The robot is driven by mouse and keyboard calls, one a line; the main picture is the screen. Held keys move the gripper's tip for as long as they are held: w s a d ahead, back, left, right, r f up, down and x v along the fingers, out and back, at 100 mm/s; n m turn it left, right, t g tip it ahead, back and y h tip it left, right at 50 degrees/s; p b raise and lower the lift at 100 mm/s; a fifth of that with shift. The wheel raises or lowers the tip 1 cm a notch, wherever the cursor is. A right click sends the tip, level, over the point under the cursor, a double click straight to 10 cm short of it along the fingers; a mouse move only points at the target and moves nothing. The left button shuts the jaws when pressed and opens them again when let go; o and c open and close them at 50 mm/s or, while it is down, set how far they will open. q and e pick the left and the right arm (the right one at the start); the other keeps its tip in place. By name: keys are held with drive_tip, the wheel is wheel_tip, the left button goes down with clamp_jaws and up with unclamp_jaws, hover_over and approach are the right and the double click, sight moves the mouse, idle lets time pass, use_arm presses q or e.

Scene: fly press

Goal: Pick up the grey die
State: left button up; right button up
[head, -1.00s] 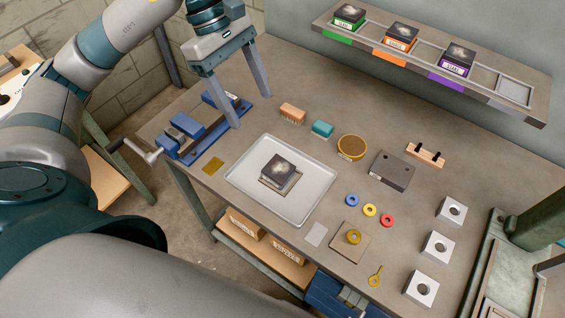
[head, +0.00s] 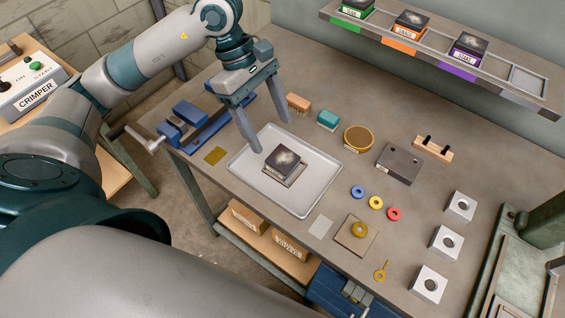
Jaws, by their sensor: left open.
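The grey die (head: 286,160) is a dark block with a pale mottled top and a light grey base. It sits on a light metal tray (head: 316,196) on the bench. My left gripper (head: 271,136) is open and empty, with its two fingers pointing down. In the picture its fingertips are just above and left of the die, over the far left part of the tray. They look higher than the die and apart from it. My right gripper is not in view.
A blue vise (head: 190,128) stands left of the tray. Orange (head: 298,103) and teal (head: 328,119) blocks and a round tin (head: 358,139) lie behind it. A shelf (head: 489,67) at the back holds dies with green, orange and purple labels. White blocks (head: 446,243) stand at right.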

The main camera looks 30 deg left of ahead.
sight(281, 157)
use_arm(q)
drive_tip(key=x, duration=0.2)
drive_tip(key=shift+d+f, duration=0.15)
drive_tip(key=shift+f, duration=0.1)
drive_tip(key=shift+s+f, duration=0.1)
drive_tip(key=x, duration=0.3)
drive_tip(key=shift+s+d+f, duration=0.2)
drive_tip(key=shift+d+f, duration=0.05)
drive_tip(key=shift+f, duration=0.1)
drive_tip(key=shift+d+f+b, duration=0.15)
drive_tip(key=shift+f+b, duration=0.15)
drive_tip(key=shift+f, duration=0.2)
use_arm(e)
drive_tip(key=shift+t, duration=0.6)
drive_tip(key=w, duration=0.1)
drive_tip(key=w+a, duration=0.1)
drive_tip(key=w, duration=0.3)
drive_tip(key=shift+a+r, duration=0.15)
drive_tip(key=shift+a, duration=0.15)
use_arm(q)
drive_tip(key=shift+c, duration=0.4)
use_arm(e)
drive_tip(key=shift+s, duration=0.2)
